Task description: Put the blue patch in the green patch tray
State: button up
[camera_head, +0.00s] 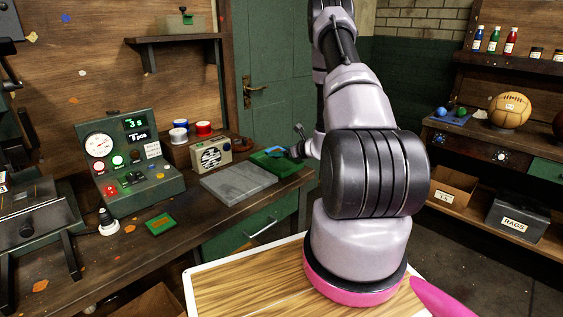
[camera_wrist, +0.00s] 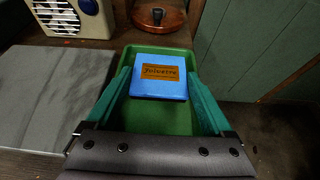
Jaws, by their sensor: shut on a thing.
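The blue patch (camera_wrist: 159,86) is a flat square with an orange-brown label. In the wrist view it sits between the fingertips of my gripper (camera_wrist: 160,77), which is shut on it. The green patch tray (camera_wrist: 160,119) lies directly below, and the patch appears within its outline; I cannot tell whether it touches the tray floor. In the head view the tray (camera_head: 291,170) is at the far right end of the bench, with a bit of the blue patch (camera_head: 273,149) showing over it. My arm hides part of the gripper there.
A grey slab (camera_head: 238,183) lies left of the tray. A cream radio (camera_head: 211,156) and a copper-coloured lidded object (camera_wrist: 158,18) stand behind. A green patch with an orange label (camera_head: 160,223) lies nearer on the bench, before a green gauge box (camera_head: 128,160).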

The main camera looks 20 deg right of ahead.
aim_at(281, 166)
jog(key=shift+f, duration=2.1)
jog(key=o, duration=1.2)
jog(key=shift+f, duration=0.1)
jog(key=shift+o, duration=0.2)
